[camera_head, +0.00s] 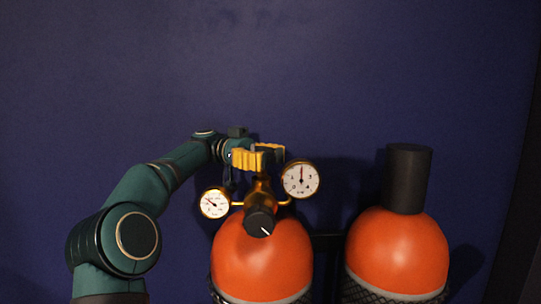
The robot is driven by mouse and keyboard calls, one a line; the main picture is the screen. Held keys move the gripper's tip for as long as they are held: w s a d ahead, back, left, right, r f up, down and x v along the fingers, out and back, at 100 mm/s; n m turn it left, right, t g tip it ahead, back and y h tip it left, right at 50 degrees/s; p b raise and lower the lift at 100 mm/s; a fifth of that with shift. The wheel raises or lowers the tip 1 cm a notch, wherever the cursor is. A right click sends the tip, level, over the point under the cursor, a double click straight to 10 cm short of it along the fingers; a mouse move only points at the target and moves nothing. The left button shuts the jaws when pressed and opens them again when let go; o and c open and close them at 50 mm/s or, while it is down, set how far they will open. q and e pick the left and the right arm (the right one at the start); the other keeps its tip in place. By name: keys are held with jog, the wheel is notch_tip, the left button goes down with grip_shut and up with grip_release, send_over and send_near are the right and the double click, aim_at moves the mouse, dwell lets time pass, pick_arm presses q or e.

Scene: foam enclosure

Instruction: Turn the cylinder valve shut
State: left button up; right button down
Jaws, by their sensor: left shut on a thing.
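An orange gas cylinder (262,262) stands upright at the centre bottom, with a brass regulator (259,187) on top. The regulator carries a left gauge (215,203), a right gauge (300,180) and a black knob (259,222) with a white mark, facing me. My left gripper (262,157), with yellow fingers, reaches in from the left and is shut at the top of the regulator, around the dark cylinder valve. The fingers hide most of the valve, so its turn position cannot be told. My right gripper is not in view.
A second orange cylinder (397,252) with a tall black cap (408,179) stands to the right. A dark bar (328,238) shows between the cylinders. A plain dark blue wall (270,70) rises behind. The space above the cylinders is clear.

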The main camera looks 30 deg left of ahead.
pick_arm(q)
jog(key=shift+r, duration=0.1)
jog(key=o, duration=1.4)
jog(key=shift+a, duration=0.3)
jog(key=shift+d, duration=0.15)
